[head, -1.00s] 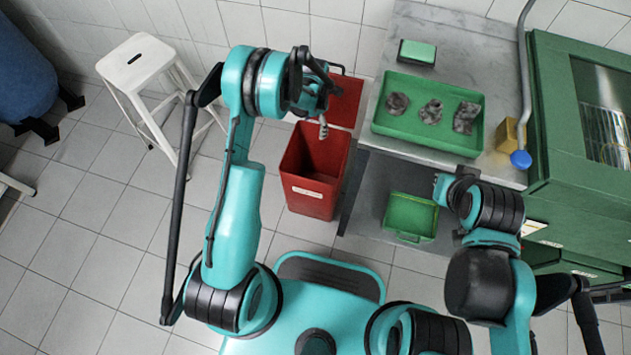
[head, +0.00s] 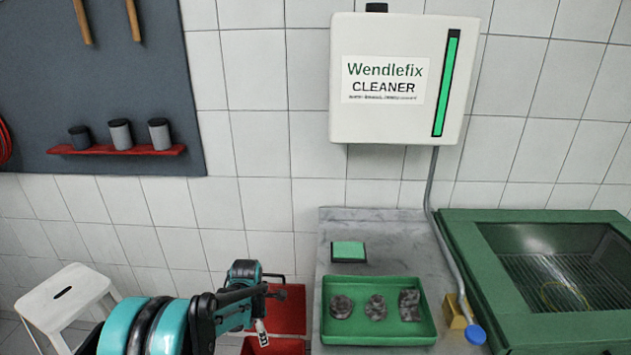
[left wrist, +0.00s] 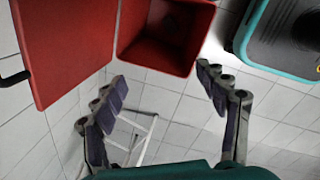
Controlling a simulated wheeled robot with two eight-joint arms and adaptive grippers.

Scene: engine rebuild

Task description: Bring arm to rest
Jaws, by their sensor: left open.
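My left arm comes in at the bottom left of the head view, and its gripper (head: 262,312) hangs in front of the red bin (head: 288,318). In the left wrist view the gripper (left wrist: 160,78) has its two dark, jointed fingers spread wide with nothing between them. The open red bin (left wrist: 165,40) lies beyond the fingertips in that view, with its red lid (left wrist: 65,45) swung out to the left. What the bin holds is too dark to tell. My right arm and gripper are out of view.
A white stool (head: 62,298) stands at the left. A marble worktop (head: 395,260) at the right carries a green tray (head: 428,335) with several grey parts, a green sponge-like block (head: 348,251) and a yellow block (head: 453,312). A green cabinet (head: 470,232) adjoins it. A cleaner dispenser (head: 400,120) hangs above.

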